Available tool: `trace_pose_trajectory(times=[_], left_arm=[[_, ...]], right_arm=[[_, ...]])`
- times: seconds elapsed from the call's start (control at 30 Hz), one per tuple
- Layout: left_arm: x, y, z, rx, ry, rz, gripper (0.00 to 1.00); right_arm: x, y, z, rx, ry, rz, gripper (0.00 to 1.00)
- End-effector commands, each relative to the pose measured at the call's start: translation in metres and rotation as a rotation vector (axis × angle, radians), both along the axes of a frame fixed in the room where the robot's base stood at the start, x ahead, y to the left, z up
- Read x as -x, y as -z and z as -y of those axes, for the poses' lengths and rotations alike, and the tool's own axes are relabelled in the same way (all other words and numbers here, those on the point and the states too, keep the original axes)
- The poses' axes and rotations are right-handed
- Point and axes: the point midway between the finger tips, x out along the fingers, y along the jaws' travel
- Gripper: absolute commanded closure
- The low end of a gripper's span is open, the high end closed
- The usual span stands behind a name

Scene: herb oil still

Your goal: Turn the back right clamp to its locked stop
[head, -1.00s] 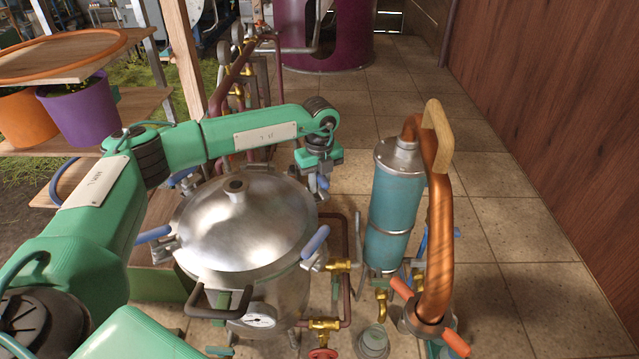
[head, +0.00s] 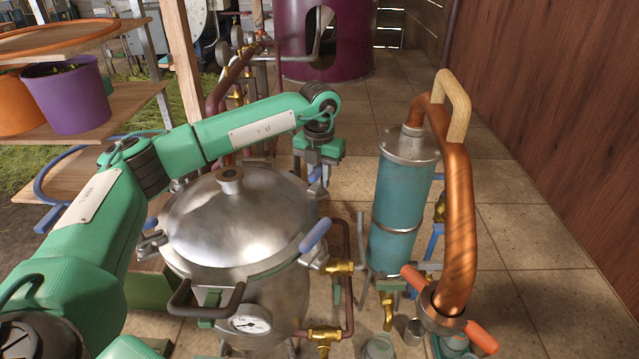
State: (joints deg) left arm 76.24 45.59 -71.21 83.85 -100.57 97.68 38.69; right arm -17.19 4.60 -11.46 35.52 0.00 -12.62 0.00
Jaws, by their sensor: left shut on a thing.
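The silver still pot (head: 240,225) with its domed lid stands at the centre. My left gripper (head: 317,170) is at the back right of the lid rim, pointing down, shut on the back right clamp (head: 316,188). Only a bit of that clamp's blue handle and metal shows below the fingers; its exact angle is hard to tell. The front right clamp (head: 315,236) has a blue handle tilted up to the right. The front left clamp (head: 151,243) is partly covered by my left arm. My right gripper is out of view.
A teal condenser (head: 400,205) and a thick copper pipe (head: 459,230) with a wooden handle stand right of the pot. Brass valves (head: 325,333) and piping sit low beside it. A purple planter (head: 67,97) is on a shelf at left. Tiled floor at right is clear.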

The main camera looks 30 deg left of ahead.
Motion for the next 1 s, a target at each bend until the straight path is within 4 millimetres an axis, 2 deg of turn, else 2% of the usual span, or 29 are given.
trace_pose_trajectory(times=[0.1,0.5,0.7,1.0], left_arm=[[-0.001,0.002,0.000,0.001,0.108,0.004,1.00],[-0.001,0.000,-0.001,0.000,0.447,0.004,1.00],[-0.001,-0.001,-0.001,0.000,0.559,0.003,1.00],[-0.001,-0.002,-0.002,0.000,0.638,0.004,1.00]], right_arm=[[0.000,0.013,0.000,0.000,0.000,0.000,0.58],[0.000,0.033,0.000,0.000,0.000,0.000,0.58],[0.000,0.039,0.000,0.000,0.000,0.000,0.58],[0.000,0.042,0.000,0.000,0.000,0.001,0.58]])
